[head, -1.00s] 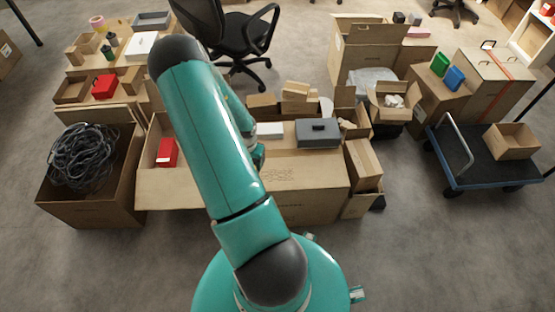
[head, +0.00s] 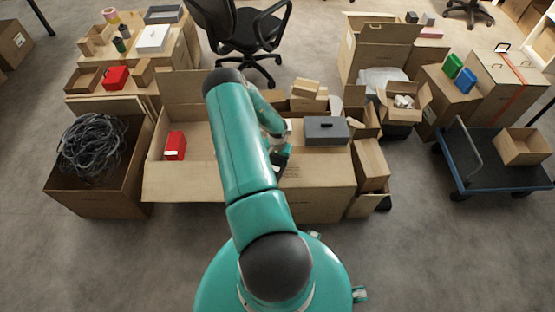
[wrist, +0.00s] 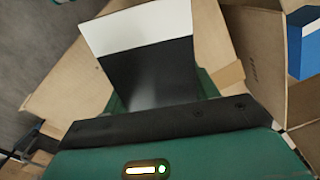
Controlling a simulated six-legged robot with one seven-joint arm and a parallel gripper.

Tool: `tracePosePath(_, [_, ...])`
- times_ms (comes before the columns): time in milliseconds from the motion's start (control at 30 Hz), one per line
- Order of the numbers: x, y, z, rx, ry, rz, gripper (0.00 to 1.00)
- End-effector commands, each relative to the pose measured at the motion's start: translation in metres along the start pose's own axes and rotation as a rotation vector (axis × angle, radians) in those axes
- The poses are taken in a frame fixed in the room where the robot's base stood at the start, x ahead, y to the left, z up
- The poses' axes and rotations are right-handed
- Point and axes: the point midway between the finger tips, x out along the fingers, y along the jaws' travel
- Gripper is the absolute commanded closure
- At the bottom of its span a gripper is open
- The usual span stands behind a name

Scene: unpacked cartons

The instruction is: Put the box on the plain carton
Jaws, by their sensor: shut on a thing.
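My gripper (head: 281,160) is low over the long carton in the head view, partly behind my own arm. In the wrist view its green fingers (wrist: 160,92) are closed on the sides of a box (wrist: 150,70) with a white strip and a dark face. I cannot make the held box out clearly in the head view. A carton without tape (head: 445,98) stands at the right with a green and a blue thing on it, beside a carton with an orange stripe (head: 500,85). Several other cartons are plain too, so I cannot tell which is meant.
A grey case (head: 325,130) sits on the long carton (head: 325,176), right of my gripper. An open carton with a red box (head: 175,146) is at left, beside a carton of black cable (head: 92,148). A blue trolley (head: 495,178) stands right. Floor in front is clear.

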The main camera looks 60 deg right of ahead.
Motion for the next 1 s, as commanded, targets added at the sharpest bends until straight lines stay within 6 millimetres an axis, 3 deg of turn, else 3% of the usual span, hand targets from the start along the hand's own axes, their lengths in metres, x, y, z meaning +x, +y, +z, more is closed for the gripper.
tracePosePath(333, [0.003, 0.0, -0.001, 0.0, 0.002, -0.001, 0.78])
tracePosePath(367, [0.004, 0.0, -0.001, 0.0, 0.001, 0.0, 0.39])
tracePosePath(467, [0.003, 0.0, -0.001, 0.0, 0.001, 0.0, 0.19])
tracePosePath(800, [0.001, 0.0, -0.001, 0.0, 0.002, -0.001, 0.19])
tracePosePath(1000, [-0.023, -0.001, -0.001, 0.001, 0.003, -0.003, 0.19])
